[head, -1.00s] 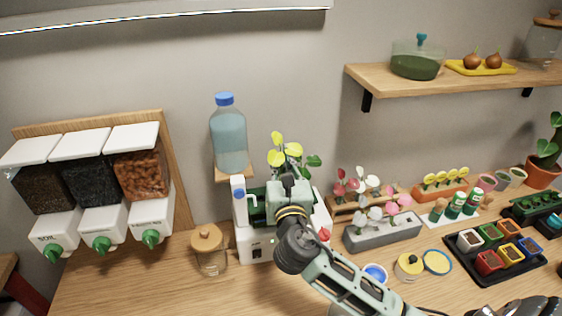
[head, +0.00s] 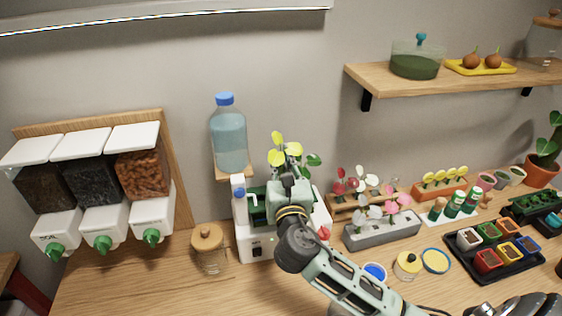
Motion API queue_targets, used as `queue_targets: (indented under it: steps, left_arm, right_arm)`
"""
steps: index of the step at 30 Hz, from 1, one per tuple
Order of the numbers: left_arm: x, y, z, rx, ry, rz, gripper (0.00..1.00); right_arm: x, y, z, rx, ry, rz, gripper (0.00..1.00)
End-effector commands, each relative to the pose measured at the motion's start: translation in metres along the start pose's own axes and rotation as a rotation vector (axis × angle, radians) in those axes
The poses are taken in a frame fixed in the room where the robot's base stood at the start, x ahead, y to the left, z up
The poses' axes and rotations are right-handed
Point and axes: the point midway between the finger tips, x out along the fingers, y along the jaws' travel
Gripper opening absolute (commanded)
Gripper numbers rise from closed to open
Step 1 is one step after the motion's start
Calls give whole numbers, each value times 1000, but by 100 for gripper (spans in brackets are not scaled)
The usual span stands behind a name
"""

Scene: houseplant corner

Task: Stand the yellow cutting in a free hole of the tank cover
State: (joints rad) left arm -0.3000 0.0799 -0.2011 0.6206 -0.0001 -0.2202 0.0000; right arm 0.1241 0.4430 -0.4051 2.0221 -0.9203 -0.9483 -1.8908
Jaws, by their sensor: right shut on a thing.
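The yellow cutting (head: 293,149) shows as yellow leaves just above and behind my right gripper (head: 287,184). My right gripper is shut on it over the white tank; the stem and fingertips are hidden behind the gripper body. The tank (head: 257,245) is a white box with a green cover (head: 257,212) showing at the left of my gripper. My gripper and forearm hide much of the cover, so its holes cannot be made out. A cutting with green leaves (head: 313,160) shows behind, at the right of the yellow leaves. My left gripper is not in view.
A water bottle (head: 229,140) stands behind the tank. A lidded jar (head: 208,248) is close at its left. A grey planter (head: 382,231) with pink and white plants is at its right. Dispensers (head: 95,190) hang at the left. The front left of the table is clear.

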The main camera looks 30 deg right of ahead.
Motion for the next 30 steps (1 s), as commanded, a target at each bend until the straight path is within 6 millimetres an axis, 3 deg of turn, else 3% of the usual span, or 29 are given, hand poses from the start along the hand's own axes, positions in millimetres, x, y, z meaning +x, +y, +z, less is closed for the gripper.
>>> queue_targets:
  steps: [30]
  left_arm:
    - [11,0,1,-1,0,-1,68]
  right_arm:
    - [-1,-1,-17,0,0,0,0]
